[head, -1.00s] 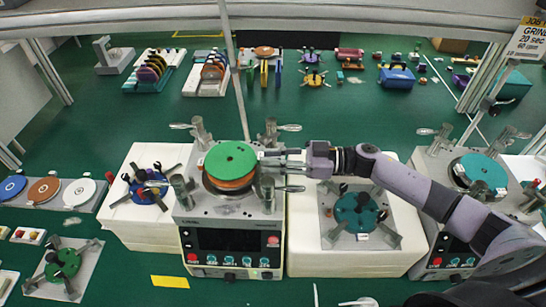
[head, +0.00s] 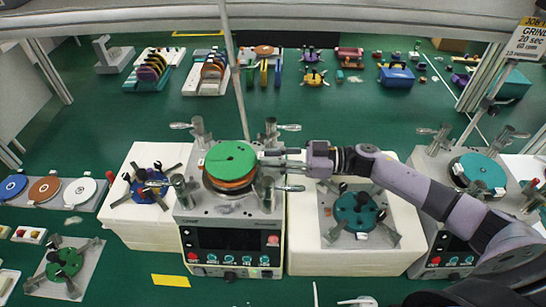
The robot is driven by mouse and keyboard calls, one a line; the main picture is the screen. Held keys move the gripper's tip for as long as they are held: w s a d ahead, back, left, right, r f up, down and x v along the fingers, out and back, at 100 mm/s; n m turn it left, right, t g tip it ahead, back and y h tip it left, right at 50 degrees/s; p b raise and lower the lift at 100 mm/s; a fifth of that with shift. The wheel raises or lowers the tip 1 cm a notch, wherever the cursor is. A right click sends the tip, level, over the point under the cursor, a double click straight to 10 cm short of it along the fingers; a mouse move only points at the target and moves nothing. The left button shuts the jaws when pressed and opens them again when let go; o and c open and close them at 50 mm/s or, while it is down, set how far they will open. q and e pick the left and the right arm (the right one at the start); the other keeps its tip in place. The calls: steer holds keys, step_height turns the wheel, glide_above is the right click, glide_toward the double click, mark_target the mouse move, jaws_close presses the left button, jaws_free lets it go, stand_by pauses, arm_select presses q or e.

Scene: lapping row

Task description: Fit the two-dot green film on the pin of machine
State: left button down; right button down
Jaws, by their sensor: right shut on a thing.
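The green film (head: 231,161) is a round green disc with a small hole near its middle. It lies over an orange disc (head: 232,185) on top of the middle machine (head: 230,233). The pin is hidden or too small to make out, and I cannot tell the dots on the film. My right gripper (head: 268,163) reaches in from the right and is shut on the film's right edge. My left gripper is not in view.
Metal posts with handles (head: 198,130) stand around the machine's plate. A blue fixture (head: 150,188) is at left and a teal one (head: 357,211) at right. Another machine (head: 443,245) stands at far right. Discs (head: 45,190) lie on a tray at left.

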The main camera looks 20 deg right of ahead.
steer(key=shift+r+p, duration=0.1)
steer(key=shift+p, duration=0.3)
stand_by(0.5)
steer(key=shift+f+b, duration=0.75)
steer(key=shift+f, duration=0.45)
steer(key=c, duration=1.3)
jaws_free()
steer(key=shift+c, duration=0.2)
step_height(320, 180, up, 10)
